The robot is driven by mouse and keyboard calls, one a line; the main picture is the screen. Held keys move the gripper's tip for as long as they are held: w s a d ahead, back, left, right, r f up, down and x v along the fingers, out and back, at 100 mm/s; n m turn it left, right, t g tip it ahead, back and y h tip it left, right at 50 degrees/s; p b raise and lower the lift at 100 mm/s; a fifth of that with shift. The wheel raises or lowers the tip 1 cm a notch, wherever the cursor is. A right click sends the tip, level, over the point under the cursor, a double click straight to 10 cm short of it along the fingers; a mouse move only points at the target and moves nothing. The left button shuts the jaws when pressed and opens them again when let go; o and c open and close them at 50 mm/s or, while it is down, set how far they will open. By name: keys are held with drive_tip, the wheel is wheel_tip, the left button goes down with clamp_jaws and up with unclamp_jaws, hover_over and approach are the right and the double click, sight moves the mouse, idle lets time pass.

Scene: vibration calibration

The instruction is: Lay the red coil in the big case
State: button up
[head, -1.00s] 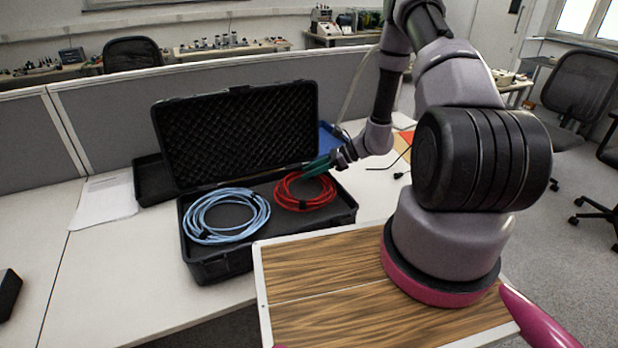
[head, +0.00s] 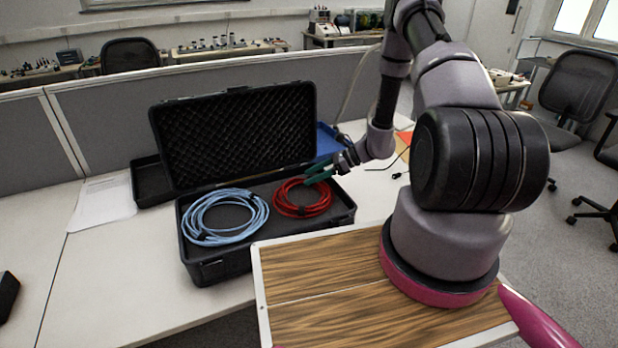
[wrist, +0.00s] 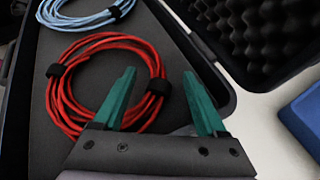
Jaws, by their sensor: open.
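The red coil (head: 301,200) lies in the right part of the open black big case (head: 215,270), on its dark foam. A light blue coil (head: 225,217) lies beside it in the left part of the case. My gripper (head: 318,172), with green fingers, is at the upper right of the red coil in the head view. Whether a finger touches the coil I cannot tell.
The case's raised lid (head: 235,135) stands behind the coils. A blue object (head: 328,140) sits on the table just right of the lid. A smaller dark tray (head: 150,183) and paper (head: 100,203) lie to the left.

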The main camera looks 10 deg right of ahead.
drive_tip(key=v, duration=1.1)
drive_tip(key=s+a+r+n+g+h, duration=0.1)
drive_tip(key=s+a+r+n+h, duration=0.15)
drive_tip(key=r, duration=0.55)
drive_tip(key=s+a+r+n+h, duration=0.1)
drive_tip(key=r+n, duration=0.3)
drive_tip(key=r, duration=0.5)
drive_tip(key=s+a+r+n+g+h, duration=0.1)
drive_tip(key=a+r+n, duration=0.15)
drive_tip(key=r, duration=0.55)
drive_tip(key=s+r+n+t+h, duration=0.5)
drive_tip(key=s+r+n, duration=0.3)
drive_tip(key=s+r, duration=0.9)
drive_tip(key=shift+s+r+n+t+h, duration=0.3)
drive_tip(key=shift+s+r+t+h, duration=0.1)
drive_tip(key=shift+t, duration=0.4)
drive_tip(key=shift+d, duration=0.1)
